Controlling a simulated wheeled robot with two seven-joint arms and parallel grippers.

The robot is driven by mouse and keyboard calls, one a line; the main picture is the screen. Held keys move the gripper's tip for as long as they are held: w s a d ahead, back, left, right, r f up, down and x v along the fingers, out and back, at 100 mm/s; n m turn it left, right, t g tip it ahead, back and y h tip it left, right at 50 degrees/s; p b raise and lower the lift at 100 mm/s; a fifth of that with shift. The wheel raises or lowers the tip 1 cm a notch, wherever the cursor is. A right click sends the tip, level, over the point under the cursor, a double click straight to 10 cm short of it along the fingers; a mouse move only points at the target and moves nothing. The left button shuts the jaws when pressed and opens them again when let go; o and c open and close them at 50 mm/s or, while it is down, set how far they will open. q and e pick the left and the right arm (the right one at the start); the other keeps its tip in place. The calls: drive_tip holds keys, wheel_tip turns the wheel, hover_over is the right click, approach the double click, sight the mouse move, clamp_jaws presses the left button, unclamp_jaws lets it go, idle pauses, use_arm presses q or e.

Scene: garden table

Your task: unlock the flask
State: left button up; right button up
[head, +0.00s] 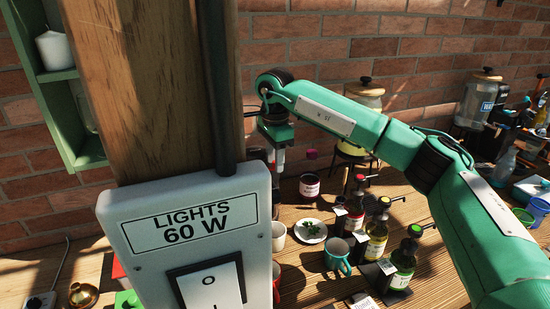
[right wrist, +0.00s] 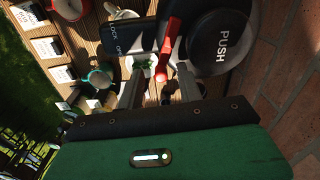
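In the right wrist view the flask's dark round top (right wrist: 222,40) is marked PUSH. A dark plate (right wrist: 128,36) beside it reads LOCK and OPEN. A red lever (right wrist: 169,42) sticks out between them. My right gripper (right wrist: 160,72) is open, its two fingers apart with the lever's end between or just beyond the tips; I cannot tell whether they touch it. In the head view my right gripper (head: 279,158) points down just right of the wooden post. I cannot make out the flask there; the post and switch box hide that area. My left gripper is not in view.
The wooden post (head: 145,85) and LIGHTS switch box (head: 190,230) block the left foreground. Bottles (head: 402,265), a teal mug (head: 338,256), a plate with green leaves (head: 310,231) and a dark jar (head: 309,186) stand right of it. A brick wall (head: 300,50) is behind.

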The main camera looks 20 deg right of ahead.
wheel_tip(320, 180, up, 14)
drive_tip(key=b, duration=0.2)
idle(0.5)
drive_tip(key=shift+f, duration=0.1)
